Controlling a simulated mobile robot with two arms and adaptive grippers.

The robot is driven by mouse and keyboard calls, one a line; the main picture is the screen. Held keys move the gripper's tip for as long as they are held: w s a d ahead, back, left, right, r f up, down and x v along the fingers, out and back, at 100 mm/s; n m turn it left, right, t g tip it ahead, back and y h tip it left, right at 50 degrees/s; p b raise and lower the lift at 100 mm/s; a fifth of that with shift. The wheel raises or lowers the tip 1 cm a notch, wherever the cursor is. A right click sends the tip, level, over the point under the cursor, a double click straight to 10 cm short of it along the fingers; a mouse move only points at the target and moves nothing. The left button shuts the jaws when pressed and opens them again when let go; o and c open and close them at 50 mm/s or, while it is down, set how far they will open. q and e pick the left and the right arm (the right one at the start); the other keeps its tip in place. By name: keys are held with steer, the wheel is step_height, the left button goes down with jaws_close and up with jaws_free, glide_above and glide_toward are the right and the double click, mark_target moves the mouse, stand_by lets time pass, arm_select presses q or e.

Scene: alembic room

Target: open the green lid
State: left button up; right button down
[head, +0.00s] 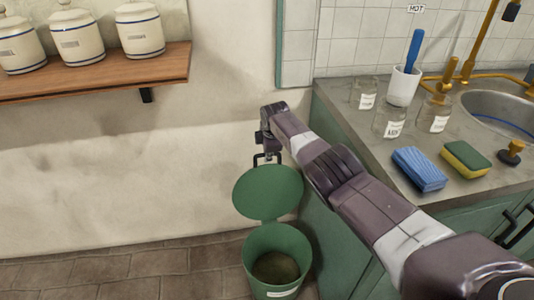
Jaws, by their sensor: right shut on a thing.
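The green lid (267,191) is tilted up steeply above a green bin (302,242) that stands on the floor beside the counter. The bin's dark inside shows below the lid. My right gripper (267,158) is at the lid's upper edge, shut on the lid there. The fingers are small and partly hidden behind the lid. My right arm reaches in from the lower right. My left gripper is not in view.
A wooden shelf (95,77) with crocks is on the left wall. The floor left of the bin is clear.

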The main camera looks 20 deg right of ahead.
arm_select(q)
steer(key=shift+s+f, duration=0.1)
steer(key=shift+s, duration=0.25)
arm_select(e)
steer(key=shift+s+f, duration=0.1)
steer(key=c, duration=2.1)
jaws_free()
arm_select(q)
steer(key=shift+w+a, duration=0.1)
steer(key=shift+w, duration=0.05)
arm_select(e)
steer(key=shift+o, duration=0.6)
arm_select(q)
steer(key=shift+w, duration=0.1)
arm_select(e)
steer(key=shift+s+r, duration=0.15)
steer(key=shift+r, duration=0.5)
steer(key=v, duration=1)
steer(key=shift+s+r, duration=0.25)
steer(key=shift+r, duration=0.05)
steer(key=shift+a, duration=0.1)
